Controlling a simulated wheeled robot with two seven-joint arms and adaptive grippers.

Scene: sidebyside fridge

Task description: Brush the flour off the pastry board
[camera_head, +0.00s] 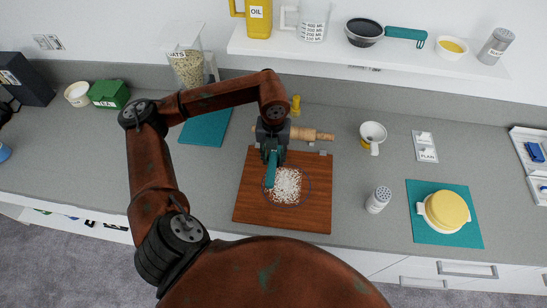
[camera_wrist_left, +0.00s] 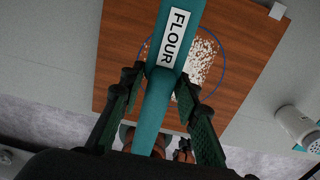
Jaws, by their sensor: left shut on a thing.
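The brown wooden pastry board (camera_head: 320,205) lies on the grey counter and also shows in the left wrist view (camera_wrist_left: 125,50). A patch of white flour (camera_head: 287,185) lies on it, partly inside a thin blue ring; it also shows in the left wrist view (camera_wrist_left: 203,58). My left gripper (camera_head: 271,148) is over the board's back part. It is shut on a teal handle marked FLOUR, which I take for the brush (camera_head: 271,170); it runs between the fingers in the left wrist view (camera_wrist_left: 160,95). The brush's far end is out of that view, so I cannot tell whether bristles touch flour.
A wooden rolling pin (camera_head: 318,135) lies behind the board. A white cup (camera_head: 372,137) and a white shaker (camera_head: 378,200) stand to its right. A teal mat (camera_head: 425,192) bears a yellow-lidded pot (camera_head: 446,210). A shelf (camera_head: 280,48) overhangs the back.

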